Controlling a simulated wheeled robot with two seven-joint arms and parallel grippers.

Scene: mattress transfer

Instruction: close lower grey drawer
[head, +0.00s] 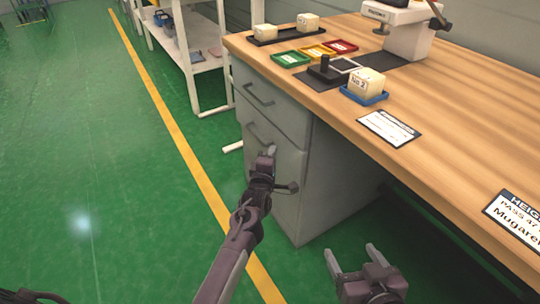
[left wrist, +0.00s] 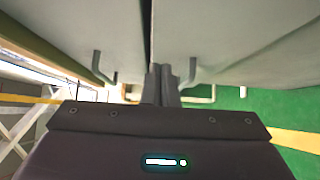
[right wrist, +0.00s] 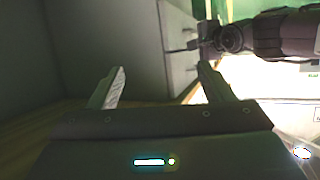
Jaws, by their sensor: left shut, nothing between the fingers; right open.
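The grey cabinet under the table has an upper drawer (head: 275,103) and a lower grey drawer (head: 287,165), each with a bar handle. The lower drawer looks flush or nearly flush; I cannot tell whether a small gap remains. My left gripper (head: 267,154) is shut and empty, with its tips at the lower drawer's front, just below its handle. In the left wrist view the shut fingers (left wrist: 168,72) are between the dark seam and the right-hand handle (left wrist: 190,72); contact is unclear. My right gripper (head: 352,257) is open and empty, in front of the cabinet's right side.
The wooden tabletop (head: 440,110) overhangs the cabinet and carries small coloured trays, a blue tray (head: 362,97) with a cream block, and labels. A white shelf (head: 205,55) stands behind at the left.

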